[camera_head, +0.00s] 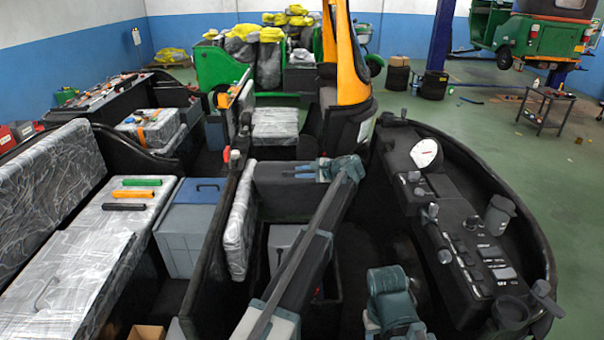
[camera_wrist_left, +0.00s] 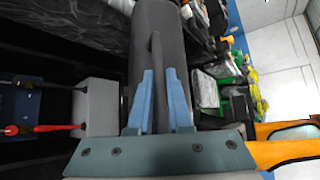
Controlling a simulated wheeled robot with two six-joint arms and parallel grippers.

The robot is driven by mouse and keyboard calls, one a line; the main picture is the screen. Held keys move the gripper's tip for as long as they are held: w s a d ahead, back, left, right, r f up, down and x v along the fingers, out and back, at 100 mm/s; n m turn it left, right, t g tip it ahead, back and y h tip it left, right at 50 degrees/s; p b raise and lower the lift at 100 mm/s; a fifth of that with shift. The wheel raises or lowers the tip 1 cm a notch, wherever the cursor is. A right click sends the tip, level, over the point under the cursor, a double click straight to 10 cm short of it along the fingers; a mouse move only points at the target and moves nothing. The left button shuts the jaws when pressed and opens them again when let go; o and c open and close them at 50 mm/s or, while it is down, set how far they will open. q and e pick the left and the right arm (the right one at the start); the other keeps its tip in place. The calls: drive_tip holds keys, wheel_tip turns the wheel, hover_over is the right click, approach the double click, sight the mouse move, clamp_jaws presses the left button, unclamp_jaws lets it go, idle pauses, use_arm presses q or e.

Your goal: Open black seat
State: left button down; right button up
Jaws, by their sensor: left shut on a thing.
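The black seat (camera_head: 283,200) is raised at the middle of the head view, with an open storage space in front of and below it. In the left wrist view, the seat (camera_wrist_left: 142,45) fills the top middle, with a thin dark handle (camera_wrist_left: 155,52) on its face. My left gripper (camera_head: 300,171) reaches in at the seat's upper edge. In the left wrist view, its blue fingers (camera_wrist_left: 160,76) are on either side of the handle and shut on it. Part of my right arm shows at the bottom of the head view, but its fingertips do not.
A grey box (camera_head: 284,242) sits in the space below the seat; a red-handled tool (camera_wrist_left: 48,128) shows in the left wrist view. A control panel (camera_head: 455,232) stands at right. A wrapped bench (camera_head: 62,265) with coloured rods (camera_head: 137,193) and a blue-grey case (camera_head: 190,228) stand at left.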

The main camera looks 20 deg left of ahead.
use_arm(q)
drive_tip(key=c, duration=0.8)
unclamp_jaws()
drive_tip(key=shift+c, duration=0.2)
drive_tip(key=shift+s, duration=0.1)
drive_tip(key=p+v, duration=0.5)
drive_tip(key=v, duration=0.8)
drive_tip(key=shift+d+r+p, duration=0.15)
drive_tip(key=shift+d+p, duration=0.2)
drive_tip(key=shift+p, duration=0.05)
drive_tip(key=shift+s, duration=0.1)
drive_tip(key=shift+c, duration=0.2)
